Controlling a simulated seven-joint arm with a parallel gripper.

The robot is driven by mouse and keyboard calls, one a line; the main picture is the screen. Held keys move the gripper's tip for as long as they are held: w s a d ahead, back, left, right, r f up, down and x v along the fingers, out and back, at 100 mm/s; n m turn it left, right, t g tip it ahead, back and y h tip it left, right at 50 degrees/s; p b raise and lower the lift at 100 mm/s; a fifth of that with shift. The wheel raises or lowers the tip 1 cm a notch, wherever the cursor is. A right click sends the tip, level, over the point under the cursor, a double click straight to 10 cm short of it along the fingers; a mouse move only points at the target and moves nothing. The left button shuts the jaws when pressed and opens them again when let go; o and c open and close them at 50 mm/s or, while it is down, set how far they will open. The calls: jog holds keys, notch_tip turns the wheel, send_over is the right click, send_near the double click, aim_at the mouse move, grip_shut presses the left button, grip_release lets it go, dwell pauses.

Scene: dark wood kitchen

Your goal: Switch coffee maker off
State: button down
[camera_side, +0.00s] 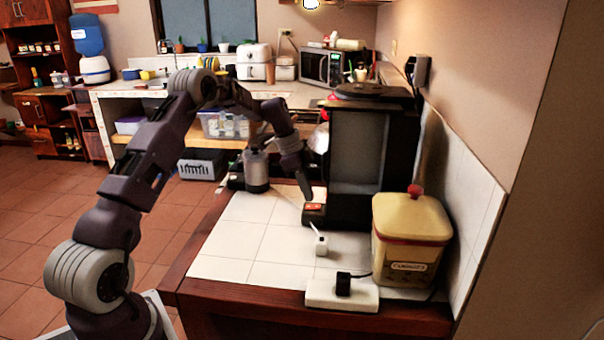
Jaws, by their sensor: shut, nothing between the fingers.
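The black coffee maker (401,145) stands upright on the white tiled counter, against the right wall. A small dark block with an orange-red top (314,207) sits low at its left front; this looks like its switch. I cannot tell which position the switch is in. My gripper (306,193) is shut and empty. It points down from the upper left, with its tip just above the orange-red part. I cannot tell whether the tip touches it.
A yellow canister (411,238) with a red knob stands right of the coffee maker. The tiles at left (235,240) are clear.

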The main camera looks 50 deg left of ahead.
aim_at(317, 206)
jog(key=v, duration=1.2)
jog(key=shift+w+d, duration=0.1)
jog(key=shift+w, duration=0.05)
jog(key=x, duration=1.4)
jog(key=shift+w+d+r, duration=0.1)
jog(key=shift+w+d, duration=0.2)
jog(key=shift+d, duration=0.05)
jog(key=shift+d+f, duration=0.1)
jog(key=shift+f, duration=0.15)
